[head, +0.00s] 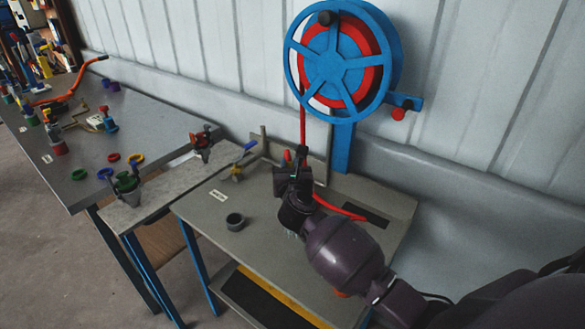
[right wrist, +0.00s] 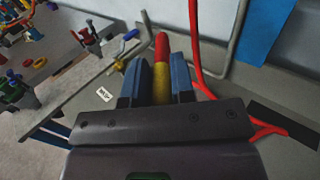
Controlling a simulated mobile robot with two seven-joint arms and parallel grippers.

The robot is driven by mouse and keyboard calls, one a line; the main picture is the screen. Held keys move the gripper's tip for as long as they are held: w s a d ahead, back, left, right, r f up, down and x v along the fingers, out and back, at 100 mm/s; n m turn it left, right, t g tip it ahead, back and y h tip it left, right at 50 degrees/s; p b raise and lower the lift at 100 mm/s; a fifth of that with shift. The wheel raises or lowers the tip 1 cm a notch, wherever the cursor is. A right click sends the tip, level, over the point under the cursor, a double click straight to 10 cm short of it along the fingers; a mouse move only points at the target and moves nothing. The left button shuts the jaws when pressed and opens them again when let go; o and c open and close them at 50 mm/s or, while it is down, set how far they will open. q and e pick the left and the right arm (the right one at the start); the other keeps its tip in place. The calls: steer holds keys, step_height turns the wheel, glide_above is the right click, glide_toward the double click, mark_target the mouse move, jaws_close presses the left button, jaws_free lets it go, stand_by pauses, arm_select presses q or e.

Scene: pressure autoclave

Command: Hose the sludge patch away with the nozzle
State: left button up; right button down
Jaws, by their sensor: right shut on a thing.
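My right gripper (head: 290,168) is above the back part of the grey table. It is shut on the nozzle (right wrist: 161,70), which has a yellow body and a red tip and stands up between the two blue-grey fingers. In the head view only the orange-red tip of the nozzle (head: 287,156) shows beside the gripper. A red hose (head: 340,208) runs from the blue and red reel (head: 335,60) down to the table behind my gripper. I cannot make out a clear sludge patch; my arm hides part of the table. My left gripper is not in view.
The grey table (head: 205,207) carries a dark grey cup (head: 235,221) and a dark flat rectangle (head: 365,216). A valve with a blue handle (head: 245,150) stands at its back left. A cluttered workbench (head: 80,185) is further left. The corrugated wall closes the back.

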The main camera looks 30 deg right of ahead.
steer(key=shift+w+a, duration=0.1)
steer(key=shift+w, duration=0.15)
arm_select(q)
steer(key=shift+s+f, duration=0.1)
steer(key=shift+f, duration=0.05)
arm_select(e)
steer(key=shift+w+a, duration=0.15)
steer(key=shift+w, duration=0.15)
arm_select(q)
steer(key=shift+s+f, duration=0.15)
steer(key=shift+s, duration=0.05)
arm_select(e)
steer(key=shift+w, duration=0.15)
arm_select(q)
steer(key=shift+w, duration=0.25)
